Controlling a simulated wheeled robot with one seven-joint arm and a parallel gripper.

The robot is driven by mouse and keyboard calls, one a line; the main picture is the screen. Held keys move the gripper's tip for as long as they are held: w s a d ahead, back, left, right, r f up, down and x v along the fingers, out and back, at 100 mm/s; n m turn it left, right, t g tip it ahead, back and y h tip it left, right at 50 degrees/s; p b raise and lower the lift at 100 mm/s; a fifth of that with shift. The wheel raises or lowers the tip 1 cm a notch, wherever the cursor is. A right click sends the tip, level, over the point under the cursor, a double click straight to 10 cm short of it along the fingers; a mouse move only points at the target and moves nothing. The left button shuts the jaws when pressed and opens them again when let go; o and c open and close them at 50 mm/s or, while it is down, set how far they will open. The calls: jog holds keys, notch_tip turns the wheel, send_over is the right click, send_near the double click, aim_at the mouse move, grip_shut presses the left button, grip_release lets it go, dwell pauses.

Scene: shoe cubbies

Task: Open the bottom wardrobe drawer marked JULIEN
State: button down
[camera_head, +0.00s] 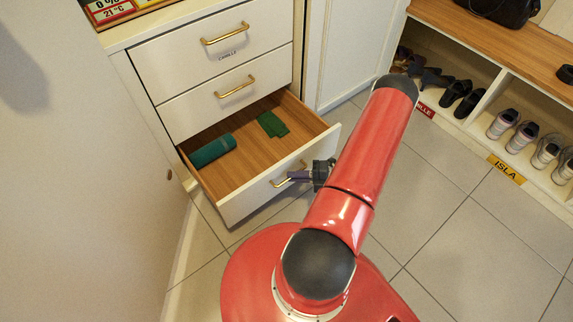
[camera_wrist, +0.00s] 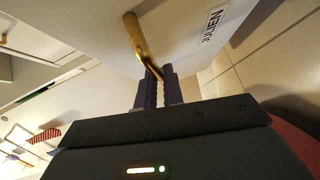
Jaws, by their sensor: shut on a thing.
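The bottom drawer (camera_head: 245,206) of the white cabinet is pulled well out, and its wooden inside shows. A dark green roll (camera_head: 212,150) and a flat green item (camera_head: 272,124) lie in it. Its JULIEN label (camera_wrist: 214,27) shows on the drawer front in the wrist view. My gripper (camera_head: 294,176) is at the drawer front and is shut on the brass handle (camera_wrist: 138,42). In the wrist view the fingers (camera_wrist: 158,84) close around one end of the handle. My arm hides part of the floor to the right of the drawer.
Two closed drawers sit above, the top one (camera_head: 228,45) marked CAMILLE. A white door panel (camera_head: 350,50) stands right of the cabinet. Shoe cubbies (camera_head: 480,62) with several shoes line the right. The tiled floor (camera_head: 470,250) at the right is clear.

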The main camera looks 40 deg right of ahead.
jog(key=shift+s, duration=0.9)
jog(key=c, duration=1.5)
grip_release()
jog(key=shift+d, duration=0.1)
jog(key=v, duration=0.7)
jog(key=shift+s+d, duration=0.3)
